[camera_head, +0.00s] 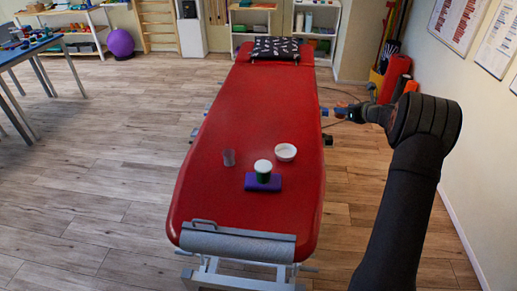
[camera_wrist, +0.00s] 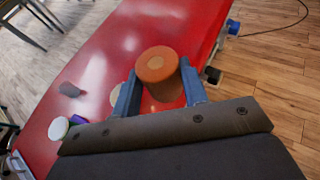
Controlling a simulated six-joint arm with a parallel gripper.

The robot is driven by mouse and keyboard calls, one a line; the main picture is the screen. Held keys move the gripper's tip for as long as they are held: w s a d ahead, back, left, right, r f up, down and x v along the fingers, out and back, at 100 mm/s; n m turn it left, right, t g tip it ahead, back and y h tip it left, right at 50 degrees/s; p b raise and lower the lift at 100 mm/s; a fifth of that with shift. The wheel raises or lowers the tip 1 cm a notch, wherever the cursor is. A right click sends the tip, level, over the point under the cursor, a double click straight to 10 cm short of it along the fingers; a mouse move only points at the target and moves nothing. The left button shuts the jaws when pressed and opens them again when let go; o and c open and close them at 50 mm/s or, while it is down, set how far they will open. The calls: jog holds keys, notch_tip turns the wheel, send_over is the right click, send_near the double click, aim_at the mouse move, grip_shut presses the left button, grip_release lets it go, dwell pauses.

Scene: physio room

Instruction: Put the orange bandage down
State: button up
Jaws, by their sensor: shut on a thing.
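My gripper (camera_wrist: 159,76) is shut on the orange bandage (camera_wrist: 157,63), a short roll held between two blue fingers in the wrist view. Red table top shows behind the bandage there. In the head view my gripper (camera_head: 331,112) is small, at the right edge of the red treatment table (camera_head: 255,105). A bit of orange, likely the bandage (camera_head: 342,104), shows beside the fingers there. I cannot tell the exact height of the bandage above the table.
A patterned pillow (camera_head: 276,48) lies at the far end. The table's middle is bare.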

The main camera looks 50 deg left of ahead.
jog(key=s+a+n+g, duration=0.3)
jog(key=s+a, duration=1.3)
notch_tip(320, 180, down, 11)
jog(key=s+a+f, duration=0.2)
jog(key=a, duration=0.1)
jog(key=s+a+f, duration=0.1)
jog(key=a+f, duration=0.2)
jog(key=a, duration=0.1)
jog(key=s+a+f, duration=0.2)
jog(key=a, duration=0.1)
jog(key=shift+s+a+f, duration=0.15)
jog(key=shift+s+f, duration=0.15)
jog(key=shift+s, duration=0.05)
jog(key=shift+f, duration=2)
jog(key=shift+f, duration=0.1)
jog(key=o, duration=1.1)
jog(key=shift+c, duration=0.2)
